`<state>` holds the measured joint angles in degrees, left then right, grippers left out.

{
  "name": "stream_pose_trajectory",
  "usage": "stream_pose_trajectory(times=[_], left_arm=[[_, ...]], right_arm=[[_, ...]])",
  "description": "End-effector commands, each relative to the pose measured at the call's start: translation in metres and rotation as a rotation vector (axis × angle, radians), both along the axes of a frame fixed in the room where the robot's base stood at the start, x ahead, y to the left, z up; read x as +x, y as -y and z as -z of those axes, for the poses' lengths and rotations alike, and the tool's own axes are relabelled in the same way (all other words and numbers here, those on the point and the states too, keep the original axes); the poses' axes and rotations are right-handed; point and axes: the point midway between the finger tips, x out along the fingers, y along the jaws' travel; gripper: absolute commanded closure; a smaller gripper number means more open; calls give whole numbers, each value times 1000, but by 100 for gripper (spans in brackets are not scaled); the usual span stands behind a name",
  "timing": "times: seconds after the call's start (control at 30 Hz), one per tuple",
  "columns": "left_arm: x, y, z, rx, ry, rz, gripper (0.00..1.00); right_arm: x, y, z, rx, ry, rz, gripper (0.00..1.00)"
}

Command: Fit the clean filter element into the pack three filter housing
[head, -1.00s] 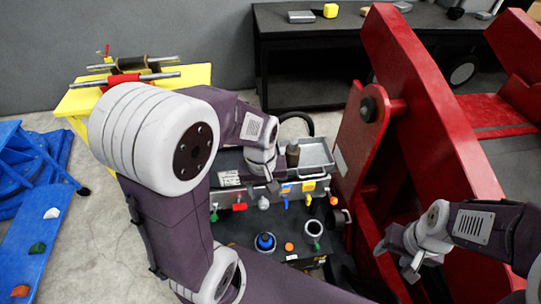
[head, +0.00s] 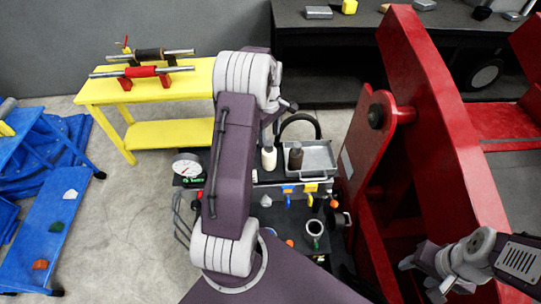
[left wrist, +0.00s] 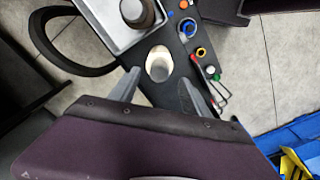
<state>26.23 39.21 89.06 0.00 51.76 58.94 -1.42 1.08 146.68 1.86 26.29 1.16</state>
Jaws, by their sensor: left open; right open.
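A white cylinder (head: 268,158), seemingly the clean filter element, stands upright on the pack's top, left of the metal tray. In the left wrist view the white cylinder (left wrist: 158,66) shows its open round top, in line with the gap between my left fingers. My left gripper (head: 270,130) is open above it; I cannot tell the remaining height. A dark brown cylinder (head: 295,158) stands in the tray. A round, light-rimmed open port (head: 314,229) is low on the pack's front; I cannot tell whether it is the pack three housing. My right gripper (head: 420,279) is open and empty at lower right.
The metal tray (head: 322,160) and a black hose loop (head: 300,121) are close to my left gripper. A gauge (head: 187,167) sits at left. Coloured valves (head: 309,188) line the pack's front. A red frame (head: 440,130) rises at right. A yellow bench (head: 152,137) stands back left.

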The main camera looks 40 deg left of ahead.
Motion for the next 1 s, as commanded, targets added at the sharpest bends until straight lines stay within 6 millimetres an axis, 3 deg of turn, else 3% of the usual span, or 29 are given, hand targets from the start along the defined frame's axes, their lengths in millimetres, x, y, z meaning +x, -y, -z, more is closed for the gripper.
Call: stream_pose_trajectory(times=[0.13,0.33,0.6,0.8,1.0], left_arm=[[0,1,11,-3,-5,1,45],[2,1,46,-2,-3,1,45],[3,1,52,1,1,1,45],[3,1,52,0,1,1,100],[3,1,52,1,1,1,100]], right_arm=[[0,0,-9,0,0,0,49],[0,0,-20,0,0,0,49],[0,0,-19,0,0,0,49],[0,0,-19,0,0,0,49],[0,0,-19,0,0,0,49]])
